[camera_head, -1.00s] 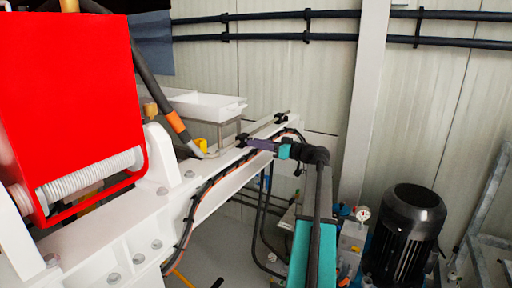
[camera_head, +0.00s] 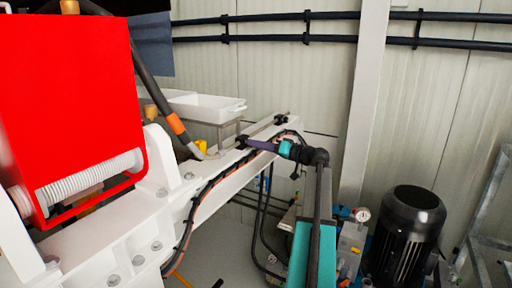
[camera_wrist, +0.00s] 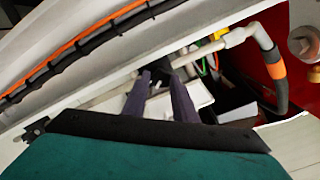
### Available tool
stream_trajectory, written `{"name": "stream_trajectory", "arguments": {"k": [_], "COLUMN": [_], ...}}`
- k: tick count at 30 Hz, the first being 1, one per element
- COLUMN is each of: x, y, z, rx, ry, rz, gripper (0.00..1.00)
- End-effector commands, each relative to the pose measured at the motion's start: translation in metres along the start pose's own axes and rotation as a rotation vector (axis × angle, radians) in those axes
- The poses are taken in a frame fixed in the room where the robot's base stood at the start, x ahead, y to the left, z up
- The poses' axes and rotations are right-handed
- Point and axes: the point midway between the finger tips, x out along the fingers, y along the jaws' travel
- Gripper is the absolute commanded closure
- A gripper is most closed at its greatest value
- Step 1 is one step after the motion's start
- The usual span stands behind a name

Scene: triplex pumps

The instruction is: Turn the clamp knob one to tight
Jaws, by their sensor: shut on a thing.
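The clamp knob (camera_head: 242,142) is a small black piece at the near end of a thin rod on the white beam (camera_head: 212,190). My gripper (camera_head: 249,143), with purple fingers and a teal body, reaches it from the right. In the wrist view my two fingers (camera_wrist: 161,76) point forward and close in around a dark piece by the pale rod. The fingers and the small size hide most of the knob, so its angle and tightness cannot be told.
A second black clamp (camera_head: 281,119) sits farther along the rod. A white tray (camera_head: 207,108) stands behind the beam. Cables (camera_head: 196,205) run along the beam's side. A red box (camera_head: 70,100) is at the left, and a black motor (camera_head: 404,232) stands at the right.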

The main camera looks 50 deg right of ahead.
Motion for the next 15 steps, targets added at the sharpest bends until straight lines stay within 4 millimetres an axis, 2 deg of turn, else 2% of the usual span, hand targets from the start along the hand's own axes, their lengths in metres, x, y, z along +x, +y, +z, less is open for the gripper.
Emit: {"name": "stream_trajectory", "arguments": {"k": [4,5,8,15], "x": [-0.0004,-0.0004,-0.0002,0.0003], "y": [-0.0001,-0.0001,-0.0001,-0.0003], "z": [0.0038,0.0038,0.0031,0.0017], "rx": [-0.001,-0.001,-0.001,-0.002], "ry": [-0.008,-0.008,-0.006,-0.003], "rz": [-0.002,-0.002,-0.001,-0.001], "gripper": [0.97,0.72,0.56,0.56]}}
